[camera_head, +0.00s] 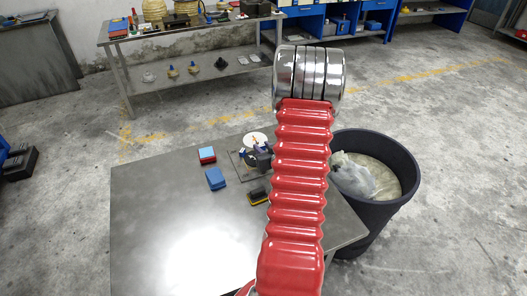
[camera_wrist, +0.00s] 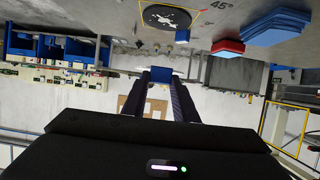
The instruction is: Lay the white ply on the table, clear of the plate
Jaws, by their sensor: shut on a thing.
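The white ply (camera_head: 256,138) shows in the head view as a pale round piece beside my gripper (camera_head: 262,157). In the wrist view my gripper (camera_wrist: 161,76) is shut, with a small blue block (camera_wrist: 161,74) between its fingertips. The ply's body does not stand out from the pale background there. The dark plate (camera_head: 237,161) lies on the grey table (camera_head: 150,210), partly hidden under the gripper. I cannot tell the height of the ply above it. A dark disc with white marks (camera_wrist: 172,17) shows near the top of the wrist view.
A red and light blue block (camera_head: 207,155) and a blue stack (camera_head: 216,178) lie left of the plate. A black and yellow item (camera_head: 257,195) lies in front. A dark bin (camera_head: 372,215) stands at the table's right. The table's left side is clear.

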